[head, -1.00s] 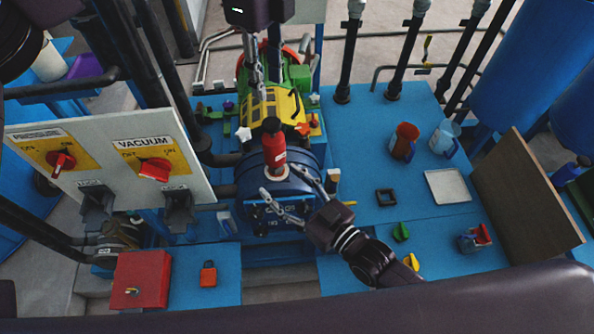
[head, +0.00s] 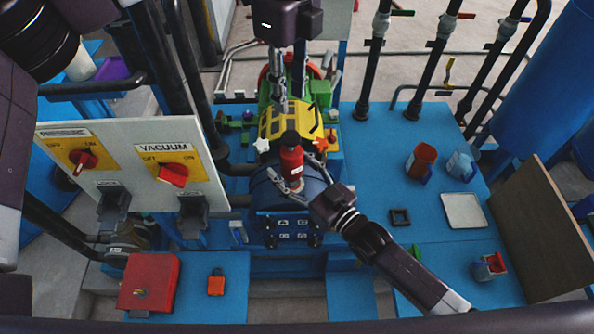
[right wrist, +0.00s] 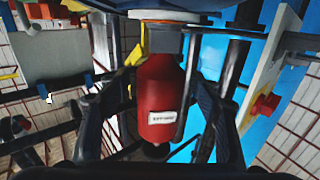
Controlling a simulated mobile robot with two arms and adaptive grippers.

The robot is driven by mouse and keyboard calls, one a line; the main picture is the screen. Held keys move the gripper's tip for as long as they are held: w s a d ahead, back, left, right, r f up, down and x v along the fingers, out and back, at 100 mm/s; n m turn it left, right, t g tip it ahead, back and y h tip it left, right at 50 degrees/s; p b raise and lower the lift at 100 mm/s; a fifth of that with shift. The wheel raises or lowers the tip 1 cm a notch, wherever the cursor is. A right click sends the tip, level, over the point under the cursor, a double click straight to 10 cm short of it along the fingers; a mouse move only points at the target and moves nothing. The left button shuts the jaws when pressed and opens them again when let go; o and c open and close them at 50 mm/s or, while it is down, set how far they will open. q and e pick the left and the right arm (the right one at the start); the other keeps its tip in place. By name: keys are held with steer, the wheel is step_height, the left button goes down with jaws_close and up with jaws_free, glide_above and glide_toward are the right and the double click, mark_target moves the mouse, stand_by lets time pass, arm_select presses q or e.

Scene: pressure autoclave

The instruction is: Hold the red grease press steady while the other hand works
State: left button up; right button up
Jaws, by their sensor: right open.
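The red grease press (head: 291,160) stands upright on the rounded blue body (head: 312,188) in the middle of the head view. It shows large in the right wrist view (right wrist: 160,100), with a white label. My right gripper (head: 295,172) comes in from the lower right with its fingers around the press. In the right wrist view its fingers (right wrist: 165,88) are spread, one on each side, with gaps to the press. My left gripper (head: 289,92) hangs above and behind the press, over the yellow part (head: 283,119). Its two fingers point down with a gap between them and nothing visible held.
A switch panel (head: 120,200) with red knobs stands left of the press. A red box (head: 149,281) and an orange padlock (head: 216,283) lie at the front left. A red cup (head: 421,160), a blue cup (head: 461,164) and a pale tray (head: 464,210) sit right on the blue deck.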

jaws_close()
stand_by(0.5)
